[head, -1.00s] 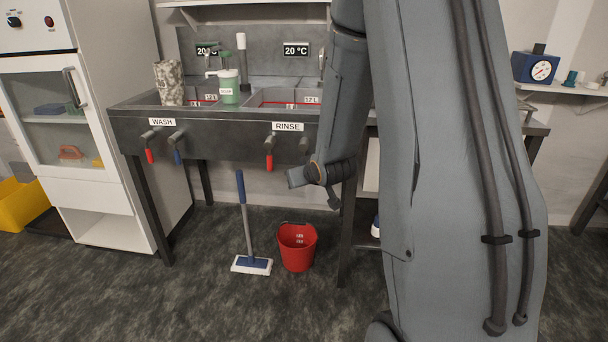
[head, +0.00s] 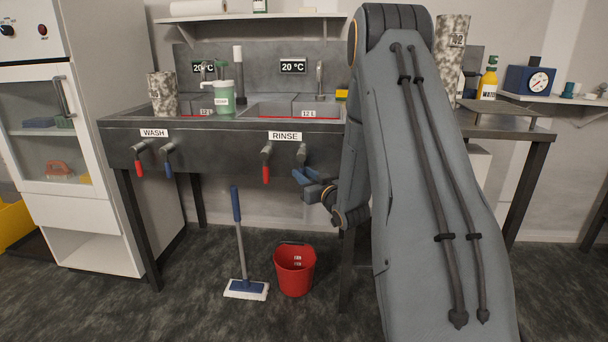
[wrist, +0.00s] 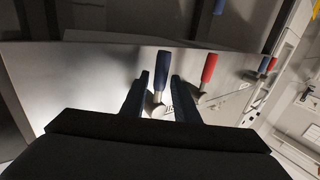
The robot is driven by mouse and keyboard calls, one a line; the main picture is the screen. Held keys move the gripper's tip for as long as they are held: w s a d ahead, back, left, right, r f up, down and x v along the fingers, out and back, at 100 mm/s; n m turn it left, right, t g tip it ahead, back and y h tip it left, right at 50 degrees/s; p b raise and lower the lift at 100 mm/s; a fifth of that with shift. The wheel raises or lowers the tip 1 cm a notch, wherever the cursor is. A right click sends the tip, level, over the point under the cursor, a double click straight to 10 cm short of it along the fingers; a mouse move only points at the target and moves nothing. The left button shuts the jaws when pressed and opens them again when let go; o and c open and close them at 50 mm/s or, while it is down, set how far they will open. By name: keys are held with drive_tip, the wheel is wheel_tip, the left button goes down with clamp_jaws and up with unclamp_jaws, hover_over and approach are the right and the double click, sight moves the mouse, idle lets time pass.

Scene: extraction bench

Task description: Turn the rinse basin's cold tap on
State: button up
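The rinse basin (head: 275,109) is the right-hand basin, above the "RINSE" label (head: 285,136). Its cold tap (head: 302,150) is on the front panel, right of the red-handled hot tap (head: 266,172). In the head view my gripper (head: 300,177) is at the cold tap and covers its lower part. In the wrist view the cold tap's blue handle (wrist: 161,63) extends past my open fingers (wrist: 158,92). Its grey stem lies between them, with a gap visible on at least one side; contact is unclear. The red handle (wrist: 209,68) is just outside the right finger.
The wash taps, red (head: 139,168) and blue (head: 168,167), are to the left on the same panel. A red bucket (head: 295,271) and a blue-and-white mop (head: 246,288) stand on the floor below. A green pump bottle (head: 224,98) stands at the basins.

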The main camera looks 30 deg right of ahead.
drive_tip(key=shift+w, duration=0.9)
drive_tip(key=shift+c, duration=0.5)
